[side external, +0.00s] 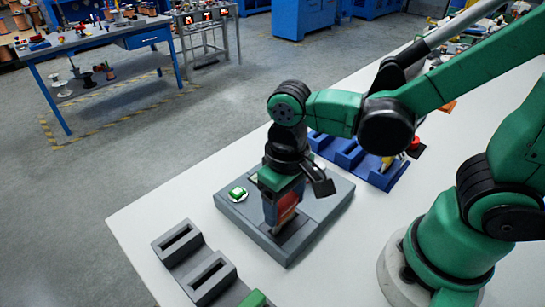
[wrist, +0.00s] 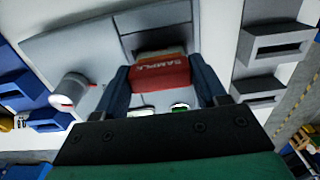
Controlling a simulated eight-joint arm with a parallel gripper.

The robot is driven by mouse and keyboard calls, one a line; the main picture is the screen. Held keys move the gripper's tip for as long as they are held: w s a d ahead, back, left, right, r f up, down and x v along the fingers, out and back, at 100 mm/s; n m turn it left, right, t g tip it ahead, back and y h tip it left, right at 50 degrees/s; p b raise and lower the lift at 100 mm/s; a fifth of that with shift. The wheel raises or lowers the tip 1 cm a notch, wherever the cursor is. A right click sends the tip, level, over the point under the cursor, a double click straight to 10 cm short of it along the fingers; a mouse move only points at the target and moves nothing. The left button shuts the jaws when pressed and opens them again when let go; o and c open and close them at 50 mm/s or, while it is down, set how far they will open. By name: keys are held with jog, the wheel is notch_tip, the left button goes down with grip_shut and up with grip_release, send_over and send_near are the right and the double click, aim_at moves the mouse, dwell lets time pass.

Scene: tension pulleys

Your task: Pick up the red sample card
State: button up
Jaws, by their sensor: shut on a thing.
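The red sample card (wrist: 160,72), with "SAMPLE" lettered on it, stands between the two fingers of my gripper (wrist: 163,84) in the wrist view. My gripper (side external: 280,215) is shut on it and points down over the grey fixture block (side external: 325,207) in the side view. Part of the card's red face (side external: 287,205) shows beside the dark fingers there. The card's far end is at a recess in the grey block; I cannot tell whether it is still seated or clear of it.
A green button-like part (side external: 238,193) sits on the block's left. Grey slotted holders (side external: 179,242) stand at the front left, with a green piece (side external: 252,299) near them. A blue rack (side external: 350,154) lies behind the block.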

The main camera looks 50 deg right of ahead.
notch_tip(320, 180, up, 19)
dwell(0.5)
notch_tip(320, 180, up, 5)
send_over(285, 201)
dwell(0.9)
jog(key=shift+f, duration=0.1)
jog(key=w+d+f, duration=0.8)
jog(key=w+f, duration=0.3)
jog(key=f, duration=0.1)
jog(key=shift+w+d+f, duration=0.2)
jog(key=shift+w+d, duration=0.15)
jog(key=shift+w, duration=0.05)
